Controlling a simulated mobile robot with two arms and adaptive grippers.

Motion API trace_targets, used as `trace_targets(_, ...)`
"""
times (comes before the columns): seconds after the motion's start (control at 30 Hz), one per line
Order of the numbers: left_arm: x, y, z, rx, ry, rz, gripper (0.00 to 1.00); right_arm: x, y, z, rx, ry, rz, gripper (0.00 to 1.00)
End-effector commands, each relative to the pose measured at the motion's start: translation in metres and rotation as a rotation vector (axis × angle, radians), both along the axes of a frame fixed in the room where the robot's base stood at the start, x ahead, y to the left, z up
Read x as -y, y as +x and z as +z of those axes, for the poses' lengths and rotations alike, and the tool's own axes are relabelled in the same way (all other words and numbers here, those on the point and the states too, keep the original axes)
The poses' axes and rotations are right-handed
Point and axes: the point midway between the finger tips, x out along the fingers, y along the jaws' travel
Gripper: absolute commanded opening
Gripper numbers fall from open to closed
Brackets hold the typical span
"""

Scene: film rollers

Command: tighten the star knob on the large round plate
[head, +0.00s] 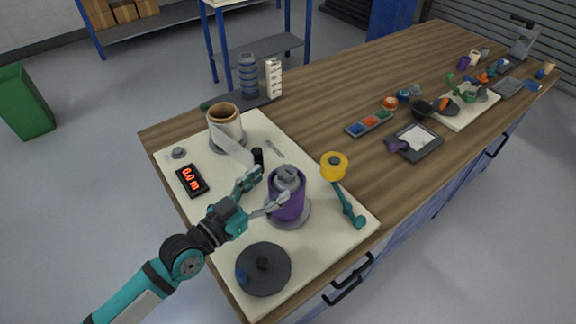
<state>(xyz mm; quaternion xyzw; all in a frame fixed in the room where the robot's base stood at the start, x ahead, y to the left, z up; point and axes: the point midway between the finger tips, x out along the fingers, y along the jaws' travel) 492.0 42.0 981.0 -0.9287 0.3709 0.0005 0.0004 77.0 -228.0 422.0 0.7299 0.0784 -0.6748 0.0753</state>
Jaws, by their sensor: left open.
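A large dark round plate (276,278) lies flat at the near end of the cream board, with a small dark knob (263,263) upright at its middle and a small blue piece near its left edge. I cannot make out whether this knob is star-shaped. Behind it, a purple roller (288,207) stands on a grey round base, with a lobed grey knob (288,177) on top. My left gripper (264,192) is open at the roller's left side. One finger reaches toward the roller's front left; contact is unclear. My right gripper is not in view.
Trays and small parts stand at the right. The wooden table's middle is mostly clear.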

Motion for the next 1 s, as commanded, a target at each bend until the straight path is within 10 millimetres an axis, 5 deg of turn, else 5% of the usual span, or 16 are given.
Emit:
trace_targets(0.3,0.038,0.04,0.001,0.0,-0.001,0.0,0.66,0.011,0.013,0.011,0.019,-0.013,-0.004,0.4)
trace_targets(0.77,0.046,0.048,0.0,0.0,0.0,-0.001,0.66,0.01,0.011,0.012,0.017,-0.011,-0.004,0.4)
trace_targets(1.0,0.046,0.048,0.0,0.0,0.0,-0.001,0.35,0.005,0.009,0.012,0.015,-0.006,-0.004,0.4)
